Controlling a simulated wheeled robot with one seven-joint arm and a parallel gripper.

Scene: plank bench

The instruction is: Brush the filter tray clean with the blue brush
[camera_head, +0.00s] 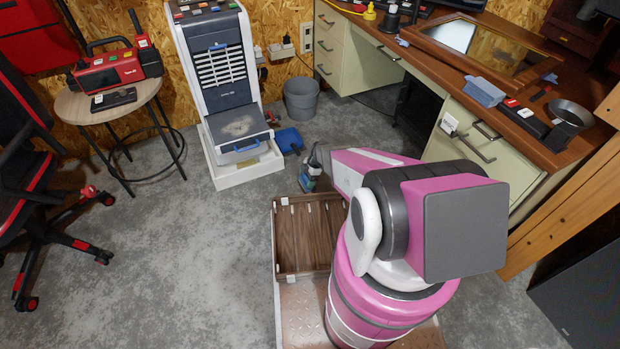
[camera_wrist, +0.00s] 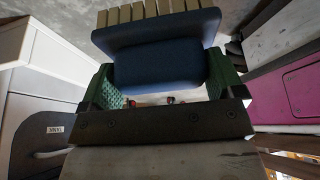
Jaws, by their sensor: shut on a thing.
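My gripper (camera_head: 313,168) is low in front of the wooden box, to the right of the white and grey machine. In the wrist view my gripper (camera_wrist: 165,100) is shut on the blue brush (camera_wrist: 160,65), its green pads on either side and its pale bristles pointing up in the picture. The brush is apart from the tray.
The machine (camera_head: 215,65) stands in a white base by the wall. A round stool (camera_head: 110,102) is left; a desk (camera_head: 480,75) is right. Grey floor is clear in front.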

